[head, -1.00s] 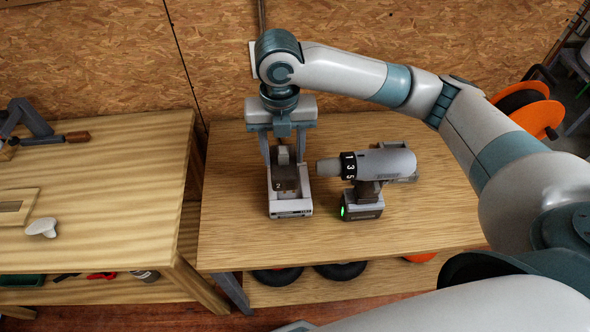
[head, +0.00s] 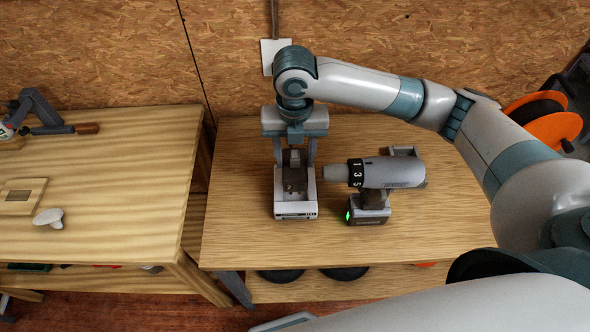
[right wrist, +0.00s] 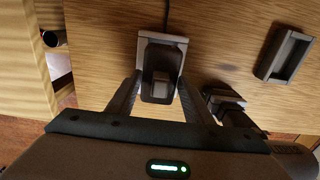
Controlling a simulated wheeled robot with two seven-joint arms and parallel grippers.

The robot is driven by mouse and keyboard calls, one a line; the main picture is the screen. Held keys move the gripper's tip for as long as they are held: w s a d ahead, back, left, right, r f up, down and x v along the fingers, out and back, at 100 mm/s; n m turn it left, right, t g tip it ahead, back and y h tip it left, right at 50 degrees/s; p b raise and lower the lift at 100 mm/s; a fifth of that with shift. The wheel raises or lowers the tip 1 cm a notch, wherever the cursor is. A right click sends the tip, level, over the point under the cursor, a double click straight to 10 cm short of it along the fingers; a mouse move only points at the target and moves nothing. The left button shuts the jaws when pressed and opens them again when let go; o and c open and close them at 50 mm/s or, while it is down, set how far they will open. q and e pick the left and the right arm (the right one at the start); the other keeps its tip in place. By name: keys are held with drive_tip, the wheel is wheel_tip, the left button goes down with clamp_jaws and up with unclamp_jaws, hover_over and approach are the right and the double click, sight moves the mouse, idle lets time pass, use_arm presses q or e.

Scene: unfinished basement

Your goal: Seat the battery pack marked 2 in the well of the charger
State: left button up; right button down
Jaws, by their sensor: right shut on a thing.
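The charger (head: 296,210) is a pale, open-topped box on the right-hand workbench. It also shows in the right wrist view (right wrist: 176,45). The dark battery pack (head: 295,187) stands upright low between the charger's side walls; its top shows in the right wrist view (right wrist: 160,97). Its number cannot be read now. My right gripper (head: 295,165) points down over the charger, its two fingers shut on the pack's upper part. Whether the pack touches the well's floor is hidden. My left gripper is not in view.
A grey cordless drill (head: 390,172) with a green light stands close right of the charger, its nose near it. The left table (head: 100,220) holds a white knob-like piece (head: 48,217). The bench front is clear.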

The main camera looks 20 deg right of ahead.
sight(295, 168)
wheel_tip(295, 168, down, 2)
drive_tip(key=shift+f, duration=0.1)
drive_tip(key=shift+f, duration=0.1)
wheel_tip(295, 168, down, 3)
drive_tip(key=shift+r+p, duration=0.2)
drive_tip(key=shift+p, duration=0.4)
drive_tip(key=shift+f, duration=0.5)
drive_tip(key=shift+f, duration=0.1)
drive_tip(key=c, duration=0.9)
unclamp_jaws()
